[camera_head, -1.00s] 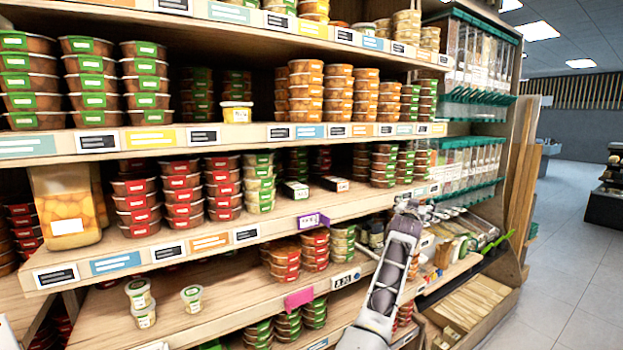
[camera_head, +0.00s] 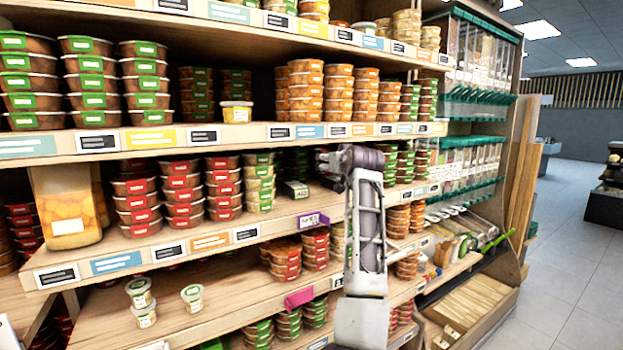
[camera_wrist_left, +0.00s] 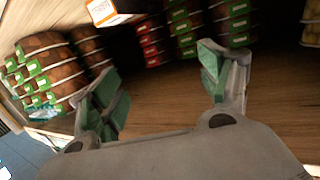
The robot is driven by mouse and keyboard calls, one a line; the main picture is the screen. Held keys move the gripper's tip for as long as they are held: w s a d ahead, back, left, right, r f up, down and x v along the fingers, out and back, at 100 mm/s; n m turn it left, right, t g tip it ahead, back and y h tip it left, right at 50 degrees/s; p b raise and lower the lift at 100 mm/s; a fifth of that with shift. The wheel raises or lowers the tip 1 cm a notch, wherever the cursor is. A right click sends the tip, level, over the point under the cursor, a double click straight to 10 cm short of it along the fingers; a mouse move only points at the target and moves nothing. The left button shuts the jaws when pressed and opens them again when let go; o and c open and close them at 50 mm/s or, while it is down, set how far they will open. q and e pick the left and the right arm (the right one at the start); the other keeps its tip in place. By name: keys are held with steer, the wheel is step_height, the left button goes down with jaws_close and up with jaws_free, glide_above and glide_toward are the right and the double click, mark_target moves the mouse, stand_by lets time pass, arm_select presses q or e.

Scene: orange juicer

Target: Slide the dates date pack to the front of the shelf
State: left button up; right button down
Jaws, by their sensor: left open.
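Two small dark flat packs lie on the middle shelf. The one with a green-and-white label (camera_head: 294,189) shows left of my left gripper in the head view. The other is hidden behind the gripper in that view. A pack with a white and orange label (camera_wrist_left: 106,11) shows at the top edge of the left wrist view; I cannot read which pack holds dates. My left gripper (camera_head: 326,168) reaches in over the middle shelf. In the left wrist view its green-padded fingers (camera_wrist_left: 160,82) are apart with nothing between them. My right gripper is out of view.
Stacks of red-labelled tubs (camera_head: 182,189) and yellowish tubs (camera_head: 260,183) stand left on the middle shelf (camera_head: 165,237). Brown tubs with green labels (camera_wrist_left: 48,68) stand beside the gripper. The shelf above (camera_head: 265,133) overhangs. Bare shelf board (camera_wrist_left: 265,95) shows around the fingers.

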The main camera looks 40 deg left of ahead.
arm_select(q)
steer(key=s+a+f+n+g, duration=0.1)
steer(key=s, duration=0.1)
steer(key=s+a+f+n+g, duration=0.1)
steer(key=s, duration=0.1)
steer(key=s+a+f+n+g, duration=0.1)
steer(key=s+g, duration=0.1)
steer(key=s, duration=0.1)
steer(key=shift+a, duration=0.25)
steer(key=shift+s+f+n+g, duration=0.3)
steer(key=shift+f+n+g, duration=0.1)
steer(key=shift+f+g, duration=0.1)
